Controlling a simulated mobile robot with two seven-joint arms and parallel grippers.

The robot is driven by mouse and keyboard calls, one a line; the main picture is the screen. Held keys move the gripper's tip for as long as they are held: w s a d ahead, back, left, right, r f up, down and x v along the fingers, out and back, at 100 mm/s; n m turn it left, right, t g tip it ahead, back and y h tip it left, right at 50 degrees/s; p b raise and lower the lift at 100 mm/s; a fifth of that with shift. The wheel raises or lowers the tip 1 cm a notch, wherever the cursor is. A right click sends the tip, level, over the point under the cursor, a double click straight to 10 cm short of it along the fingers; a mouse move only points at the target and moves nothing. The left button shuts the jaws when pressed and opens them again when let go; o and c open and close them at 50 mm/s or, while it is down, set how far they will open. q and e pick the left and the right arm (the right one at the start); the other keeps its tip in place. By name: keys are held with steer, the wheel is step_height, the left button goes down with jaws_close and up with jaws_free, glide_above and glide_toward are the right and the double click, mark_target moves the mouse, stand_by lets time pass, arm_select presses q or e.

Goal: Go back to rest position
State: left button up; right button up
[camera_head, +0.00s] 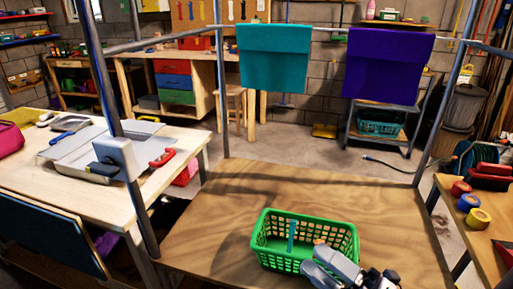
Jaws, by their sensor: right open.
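My right gripper (328,268) is at the bottom centre-right of the head view, over the near right edge of a green plastic basket (274,258). Its two grey fingers are apart, with no object visible between them. It hides the basket's near right corner, and I cannot tell whether it touches the rim. A small teal piece (291,236) stands upright in the basket. A small orange bit shows by the fingers. My left gripper is not in view. A teal cloth (273,60) and a purple cloth (388,65) hang on the rail ahead.
The basket stands on a wooden tabletop (205,225), bare at left, framed by metal posts and the rail. A cluttered table (30,160) is at left. A bench with several tape rolls (478,217) is at right. A stool and shelves stand behind.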

steer(key=w+d+f+m+t+h, duration=0.1)
steer(key=d+f+m+t+h, duration=0.5)
steer(key=m, duration=0.7)
steer(key=s+d+f+m+g+h, duration=0.1)
steer(key=s+f+m+g+h, duration=0.3)
steer(key=f, duration=0.5)
steer(key=s+d+f+m+g+h, duration=0.2)
steer(key=s+f+m+g+h, duration=0.2)
steer(key=s+f+m, duration=0.3)
step_height(320, 180, down, 3)
steer(key=shift+d+f+m+g+h, duration=0.2)
steer(key=shift+m+g+h, duration=0.15)
steer(key=shift+m, duration=0.55)
